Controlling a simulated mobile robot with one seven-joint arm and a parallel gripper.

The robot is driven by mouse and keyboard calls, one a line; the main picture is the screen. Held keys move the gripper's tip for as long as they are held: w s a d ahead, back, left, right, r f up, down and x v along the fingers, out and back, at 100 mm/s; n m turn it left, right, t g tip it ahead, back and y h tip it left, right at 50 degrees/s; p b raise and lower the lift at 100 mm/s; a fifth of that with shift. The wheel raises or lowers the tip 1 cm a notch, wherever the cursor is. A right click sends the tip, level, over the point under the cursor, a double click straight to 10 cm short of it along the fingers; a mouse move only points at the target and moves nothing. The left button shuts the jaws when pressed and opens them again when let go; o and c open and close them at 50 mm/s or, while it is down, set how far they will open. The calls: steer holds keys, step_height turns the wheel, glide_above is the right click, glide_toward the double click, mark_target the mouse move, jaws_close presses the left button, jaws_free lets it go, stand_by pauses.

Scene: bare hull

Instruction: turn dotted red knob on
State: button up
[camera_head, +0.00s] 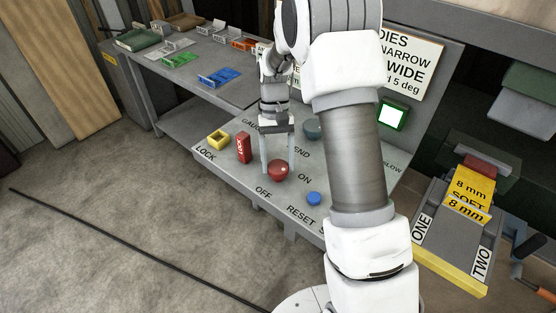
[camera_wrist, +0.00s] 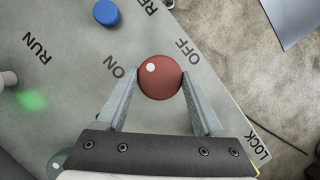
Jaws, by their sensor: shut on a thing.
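The dotted red knob (camera_head: 279,170) sits on the grey panel (camera_head: 237,191), near the words ON and OFF. In the wrist view the red knob (camera_wrist: 160,78) shows one white dot on its upper left, on the side toward the printed ON. My gripper (camera_head: 277,168) reaches down over the panel, and its two fingers (camera_wrist: 160,82) are shut on the knob, one on each side. Nothing hides the knob's top in the wrist view.
A blue button (camera_head: 313,199) by RESET is right of the knob. A red lock block (camera_head: 244,147) and a yellow block (camera_head: 218,140) stand to its left, and a dark green round knob (camera_head: 312,130) behind. A lit green-framed lamp (camera_head: 392,115) is at the back right.

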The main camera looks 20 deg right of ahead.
stand_by(0.4)
steer(key=o, duration=1.4)
steer(key=v, duration=1.7)
steer(key=shift+w+r, duration=0.1)
steer(key=shift+r, duration=0.1)
steer(key=shift+r, duration=0.1)
